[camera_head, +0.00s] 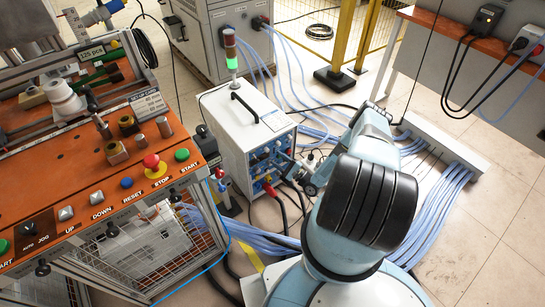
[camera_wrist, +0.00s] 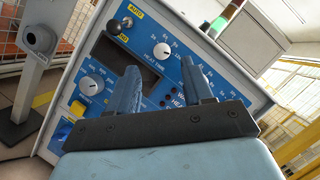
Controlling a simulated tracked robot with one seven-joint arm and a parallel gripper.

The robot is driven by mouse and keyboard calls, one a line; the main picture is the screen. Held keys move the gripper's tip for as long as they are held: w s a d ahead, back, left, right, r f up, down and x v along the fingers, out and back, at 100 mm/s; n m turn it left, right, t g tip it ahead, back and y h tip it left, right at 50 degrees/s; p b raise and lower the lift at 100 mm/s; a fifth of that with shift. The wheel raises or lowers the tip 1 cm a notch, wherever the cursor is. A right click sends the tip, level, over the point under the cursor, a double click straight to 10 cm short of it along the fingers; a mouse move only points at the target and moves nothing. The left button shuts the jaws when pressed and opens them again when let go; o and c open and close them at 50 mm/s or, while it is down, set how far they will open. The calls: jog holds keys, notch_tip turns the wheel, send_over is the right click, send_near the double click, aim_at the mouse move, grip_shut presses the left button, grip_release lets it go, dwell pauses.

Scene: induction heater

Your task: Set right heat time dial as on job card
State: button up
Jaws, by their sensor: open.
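The heater is a white box (camera_head: 235,112) with a blue front panel (camera_head: 268,158), which fills the middle of the wrist view (camera_wrist: 165,75). One white-pointered dial (camera_wrist: 162,50) sits on the upper panel, close to small lettering that seems to read HEAT TIME. Another dial (camera_wrist: 91,85) is at lower left, beside a dark display window. I cannot read the exact settings. My gripper (camera_wrist: 160,65) is open and empty in front of the panel, its two blue fingers hiding part of it. In the head view, my gripper (camera_head: 288,166) is small beside the panel. I cannot identify the job card for certain.
An orange workbench (camera_head: 95,165) with buttons and a setup card (camera_head: 148,103) stands left. Blue hoses (camera_head: 440,210) and cables cover the floor around the heater.

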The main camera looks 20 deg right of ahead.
jog(key=v, duration=0.9)
jog(key=shift+s+f, duration=0.15)
